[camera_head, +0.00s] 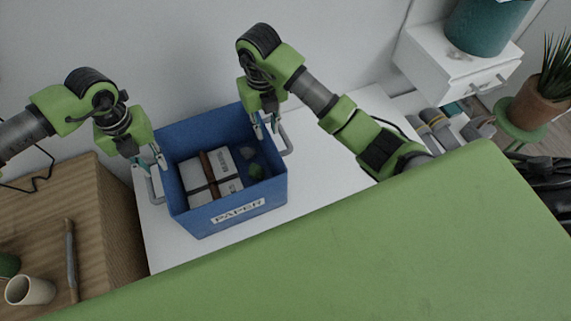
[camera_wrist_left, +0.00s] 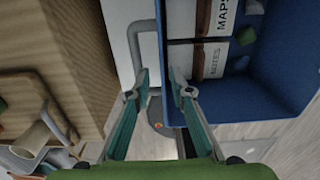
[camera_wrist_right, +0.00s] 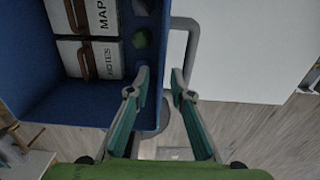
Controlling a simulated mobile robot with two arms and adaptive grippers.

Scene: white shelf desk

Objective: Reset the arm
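A blue bin labelled PAPER (camera_head: 238,211) stands on the white desk, with a grey loop handle on its left side (camera_head: 154,185) and another on its right side (camera_head: 286,140). My left gripper (camera_head: 151,162) is open above the left handle; in the left wrist view that handle (camera_wrist_left: 135,50) lies beyond the parted fingers. My right gripper (camera_head: 265,131) is open near the right rim; in the right wrist view the right handle (camera_wrist_right: 191,45) lies beyond its parted fingers. Neither gripper appears to hold anything.
White boxes marked MAPS and NOTES (camera_wrist_left: 212,60) and small crumpled pieces lie in the bin. A wooden cabinet (camera_head: 110,215) with a cup (camera_head: 30,290) stands at left. A white drawer unit (camera_head: 440,70) and potted plant (camera_head: 545,100) stand at right. The white desk (camera_head: 315,155) is clear right of the bin.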

